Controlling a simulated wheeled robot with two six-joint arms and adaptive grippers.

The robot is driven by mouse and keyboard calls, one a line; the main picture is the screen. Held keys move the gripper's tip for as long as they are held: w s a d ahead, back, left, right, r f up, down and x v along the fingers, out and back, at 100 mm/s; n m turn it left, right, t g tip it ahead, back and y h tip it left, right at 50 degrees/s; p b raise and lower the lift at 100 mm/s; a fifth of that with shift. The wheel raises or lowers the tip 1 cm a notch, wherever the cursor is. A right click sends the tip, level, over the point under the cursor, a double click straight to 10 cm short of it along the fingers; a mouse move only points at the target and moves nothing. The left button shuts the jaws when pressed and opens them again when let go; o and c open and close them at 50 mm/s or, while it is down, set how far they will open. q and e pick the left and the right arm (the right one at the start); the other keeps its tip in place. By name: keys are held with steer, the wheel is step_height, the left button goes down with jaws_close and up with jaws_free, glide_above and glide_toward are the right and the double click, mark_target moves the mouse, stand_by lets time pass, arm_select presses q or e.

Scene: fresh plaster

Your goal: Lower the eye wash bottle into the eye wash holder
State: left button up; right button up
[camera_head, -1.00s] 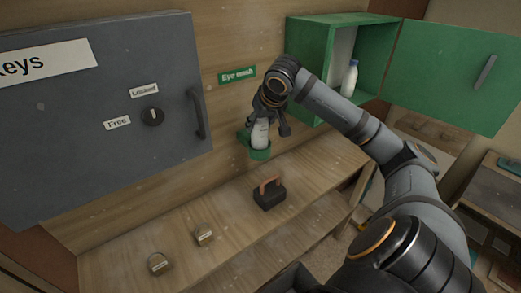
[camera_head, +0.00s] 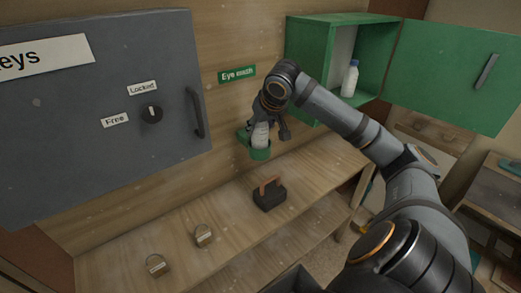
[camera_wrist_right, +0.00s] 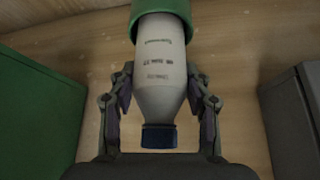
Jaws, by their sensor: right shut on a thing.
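The white eye wash bottle (camera_head: 261,134) is in my right gripper (camera_head: 270,128), below the green "Eye wash" sign on the wall. In the right wrist view the bottle (camera_wrist_right: 160,65) shows printed text and a dark blue cap, with the right gripper's fingers (camera_wrist_right: 160,105) on either side of its neck. The green eye wash holder (camera_head: 259,154) is fixed to the wall, and the bottle's lower end is inside its ring. The holder (camera_wrist_right: 160,8) also shows around the bottle's far end in the right wrist view. How deep the bottle sits is hidden. My left gripper is not in view.
An open green cabinet (camera_head: 303,60) with another white bottle (camera_head: 350,78) is at the right. A grey key cabinet (camera_head: 90,150) is at the left. The wooden bench (camera_head: 230,225) below carries a dark block with an orange handle (camera_head: 269,194) and two padlocks (camera_head: 203,236).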

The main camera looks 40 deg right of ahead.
steer(key=shift+f+b, duration=0.4)
steer(key=shift+f, duration=0.1)
steer(key=o, duration=1.5)
